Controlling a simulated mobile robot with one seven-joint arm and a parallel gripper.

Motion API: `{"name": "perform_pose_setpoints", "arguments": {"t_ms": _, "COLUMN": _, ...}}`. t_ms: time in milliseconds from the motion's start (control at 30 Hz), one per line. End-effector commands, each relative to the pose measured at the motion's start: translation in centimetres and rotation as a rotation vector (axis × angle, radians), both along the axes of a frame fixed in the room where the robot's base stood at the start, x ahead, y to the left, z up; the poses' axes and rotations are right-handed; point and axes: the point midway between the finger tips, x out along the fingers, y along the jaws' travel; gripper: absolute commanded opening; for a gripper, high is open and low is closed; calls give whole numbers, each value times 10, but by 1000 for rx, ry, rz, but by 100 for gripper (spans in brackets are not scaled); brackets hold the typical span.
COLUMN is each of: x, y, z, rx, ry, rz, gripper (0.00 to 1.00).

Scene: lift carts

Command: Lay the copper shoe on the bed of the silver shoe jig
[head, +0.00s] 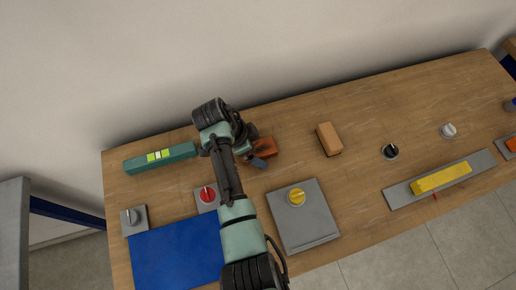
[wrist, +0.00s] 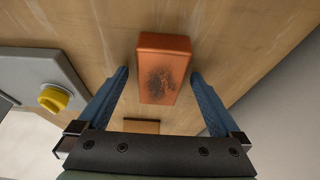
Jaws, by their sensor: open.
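The copper shoe (head: 265,146) is a copper-orange block lying on the wooden bench, partly hidden by my gripper in the head view. In the wrist view the copper shoe (wrist: 163,68) has a dark smudge on its face. My gripper (wrist: 159,75) is open, with one blue finger on each side of the shoe and a visible gap at both sides. I cannot tell how far down the fingertips reach. In the head view my gripper (head: 260,155) is at the shoe. A grey plate with a yellow knob (head: 311,220), apparently the silver shoe jig, lies nearer the front edge, its bed empty.
A tan block (head: 329,139) lies right of the shoe. A green bar (head: 160,158), a red knob (head: 207,194) and a blue mat (head: 175,255) are at left. A yellow bar (head: 441,177) on a long grey plate is at right. Bare bench surrounds the tan block.

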Motion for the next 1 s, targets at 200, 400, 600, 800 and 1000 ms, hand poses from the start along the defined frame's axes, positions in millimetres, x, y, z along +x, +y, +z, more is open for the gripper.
{"name": "perform_pose_setpoints", "arguments": {"t_ms": 200, "x": 0, "y": 0, "z": -1, "rx": 0, "ry": 0, "rz": 1, "gripper": 100}}
{"name": "perform_pose_setpoints", "arguments": {"t_ms": 400, "x": 0, "y": 0, "z": -1, "rx": 0, "ry": 0, "rz": 1, "gripper": 84}}
{"name": "perform_pose_setpoints", "arguments": {"t_ms": 600, "x": 0, "y": 0, "z": -1, "rx": 0, "ry": 0, "rz": 0, "gripper": 48}}
{"name": "perform_pose_setpoints", "arguments": {"t_ms": 800, "x": 0, "y": 0, "z": -1, "rx": 0, "ry": 1, "rz": 0, "gripper": 12}}
{"name": "perform_pose_setpoints", "arguments": {"t_ms": 1000, "x": 0, "y": 0, "z": -1, "rx": 0, "ry": 1, "rz": 0, "gripper": 0}}
